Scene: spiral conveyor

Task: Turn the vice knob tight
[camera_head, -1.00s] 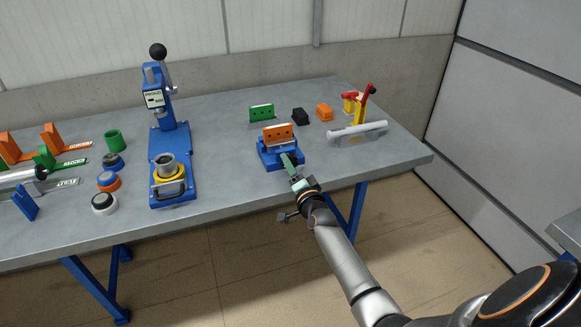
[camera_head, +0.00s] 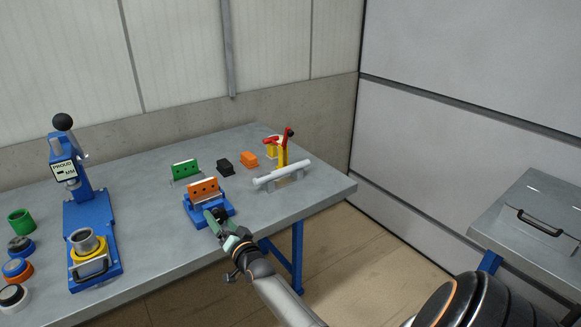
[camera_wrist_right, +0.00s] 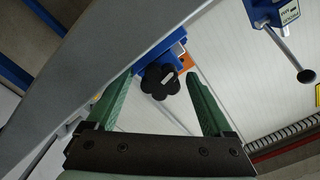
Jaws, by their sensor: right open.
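The blue vice (camera_head: 208,206) stands near the front edge of the grey table, with an orange block (camera_head: 203,189) at its top. Its black lobed knob (camera_wrist_right: 160,81) shows in the right wrist view, ahead of and between the two green fingers of my right gripper (camera_wrist_right: 158,90). The fingers are open, one on each side of the knob in the picture, and I see no contact. In the head view my right gripper (camera_head: 216,222) is at the front of the vice and hides most of the knob. My left gripper is not in view.
A white bar on a stand (camera_head: 282,175) with a red and yellow clamp (camera_head: 279,148) is right of the vice. A blue press (camera_head: 88,225) stands left. The table edge (camera_head: 330,197) is close.

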